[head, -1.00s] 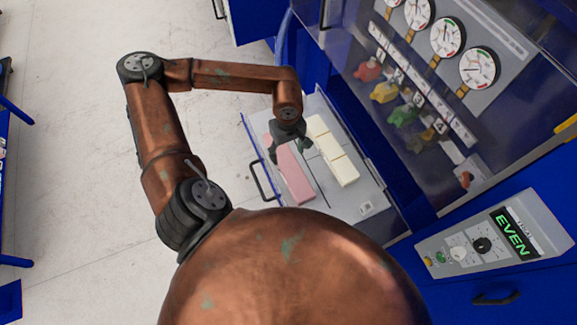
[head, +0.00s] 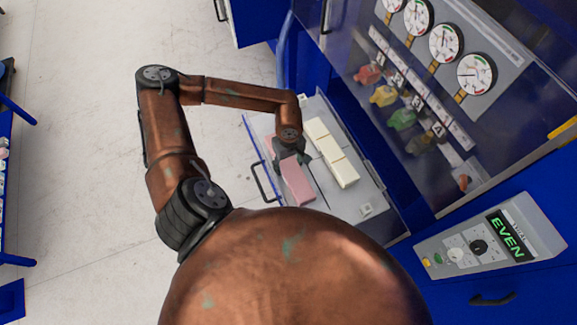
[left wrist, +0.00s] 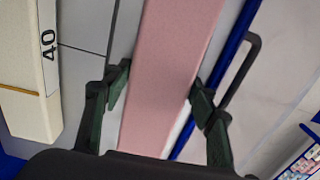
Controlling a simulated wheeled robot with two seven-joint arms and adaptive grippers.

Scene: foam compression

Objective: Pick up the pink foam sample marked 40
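The pink foam sample (head: 297,185) is a long block lying in an open drawer tray (head: 345,207). In the left wrist view the pink block (left wrist: 168,75) runs between my left gripper's (left wrist: 160,90) dark green fingers. The fingers are open, one on each side of it, with small gaps. No number shows on the pink faces in view. A black "40" shows on the side of a cream block (left wrist: 18,55). My right gripper is not in view.
Cream blocks (head: 344,172) lie in a row to the right of the pink one. A dark drawer handle (head: 262,182) is on the tray's left side. A blue cabinet with a clear panel, gauges (head: 477,74) and an "EVEN" display box (head: 490,240) stands at the right.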

